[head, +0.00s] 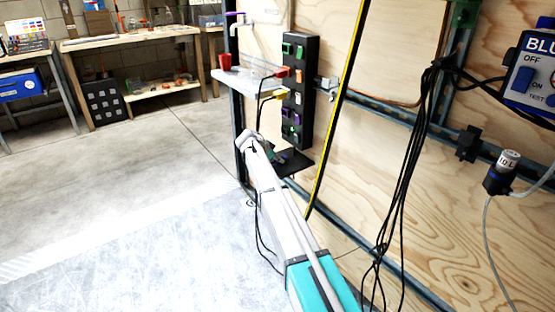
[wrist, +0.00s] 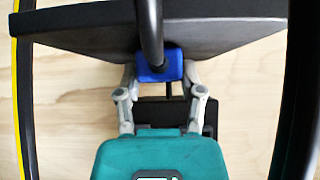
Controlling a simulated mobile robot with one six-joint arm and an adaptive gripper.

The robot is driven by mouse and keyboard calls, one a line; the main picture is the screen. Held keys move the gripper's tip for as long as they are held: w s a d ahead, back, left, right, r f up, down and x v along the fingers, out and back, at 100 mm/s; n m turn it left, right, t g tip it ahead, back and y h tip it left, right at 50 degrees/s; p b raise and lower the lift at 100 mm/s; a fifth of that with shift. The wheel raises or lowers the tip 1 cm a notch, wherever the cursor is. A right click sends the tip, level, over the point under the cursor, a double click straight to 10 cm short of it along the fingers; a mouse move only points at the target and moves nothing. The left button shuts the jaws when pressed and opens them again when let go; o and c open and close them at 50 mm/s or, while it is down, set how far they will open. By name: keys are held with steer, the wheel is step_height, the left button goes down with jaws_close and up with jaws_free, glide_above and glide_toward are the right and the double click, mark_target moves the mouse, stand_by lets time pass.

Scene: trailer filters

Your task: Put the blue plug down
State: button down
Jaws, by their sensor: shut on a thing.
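The blue plug (wrist: 160,66) is between the fingertips of my gripper (wrist: 158,80) in the wrist view, with a thick black cable running from it up out of frame. My gripper is shut on the plug. The plug is not clearly visible there, and my wrist hides part of the area.
A yellow-black strip (head: 338,110) and hanging black cables (head: 408,170) are right of my arm. The floor at left is clear.

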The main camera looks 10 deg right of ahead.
steer(key=shift+f, duration=0.25)
steer(key=shift+c, duration=1.1)
jaws_free()
steer(key=shift+r, duration=0.1)
steer(key=shift+r, duration=0.1)
steer(key=shift+a+r+p, duration=0.1)
steer(key=shift+r+p, duration=0.55)
steer(key=p+v, duration=0.7)
steer(key=v, duration=0.4)
steer(key=shift+s+a+p, duration=0.15)
steer(key=shift+a+p, duration=0.05)
steer(key=shift+p, duration=0.15)
steer(key=shift+r, duration=0.1)
